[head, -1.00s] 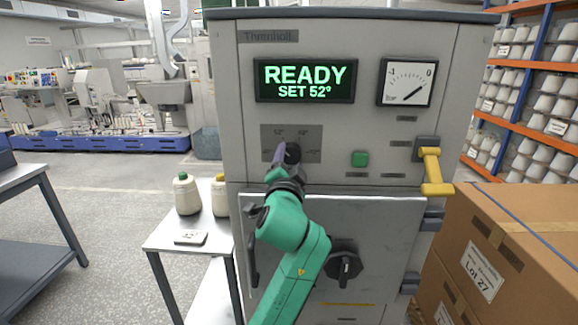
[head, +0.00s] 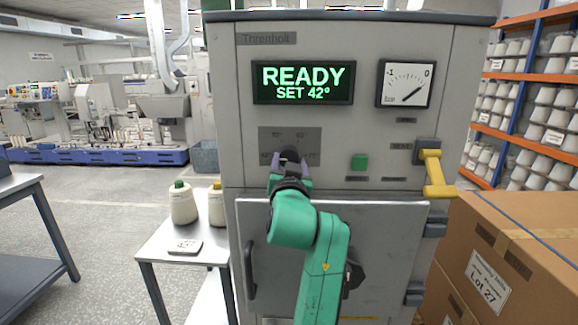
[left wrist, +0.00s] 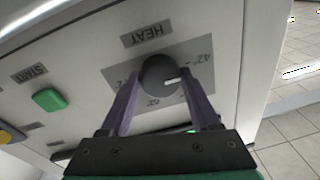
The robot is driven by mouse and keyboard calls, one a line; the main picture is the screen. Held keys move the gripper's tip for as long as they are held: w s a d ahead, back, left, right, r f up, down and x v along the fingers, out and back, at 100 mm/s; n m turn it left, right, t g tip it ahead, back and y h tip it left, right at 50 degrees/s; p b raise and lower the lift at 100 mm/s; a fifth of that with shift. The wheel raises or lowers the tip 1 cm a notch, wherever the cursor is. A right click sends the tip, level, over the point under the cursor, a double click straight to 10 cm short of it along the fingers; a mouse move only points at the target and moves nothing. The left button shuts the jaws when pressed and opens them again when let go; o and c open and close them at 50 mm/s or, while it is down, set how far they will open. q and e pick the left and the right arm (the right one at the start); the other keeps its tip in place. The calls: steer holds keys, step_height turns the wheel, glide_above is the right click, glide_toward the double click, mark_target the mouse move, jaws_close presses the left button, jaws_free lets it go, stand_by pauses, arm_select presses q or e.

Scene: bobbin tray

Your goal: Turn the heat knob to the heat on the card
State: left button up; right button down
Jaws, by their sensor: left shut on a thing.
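The heat knob (head: 290,155) is round and dark, on a grey scale plate on the machine's front. My left gripper (head: 290,161) is shut on the knob, one finger on each side. The green display (head: 303,83) reads READY, SET 42°. A small pale card (head: 185,247) lies on the side table; its print is too small to read surely. My right gripper is out of view.
A green button (head: 359,162) and a yellow lever (head: 434,174) are right of the knob. Bottles (head: 182,203) stand on the side table (head: 158,255). Cardboard boxes (head: 515,235) stand at the right. The panel around the knob is flat.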

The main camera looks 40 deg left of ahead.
arm_select(q)
steer(key=shift+f, duration=0.1)
stand_by(0.3)
steer(key=o, duration=1.4)
steer(key=shift+c, duration=0.2)
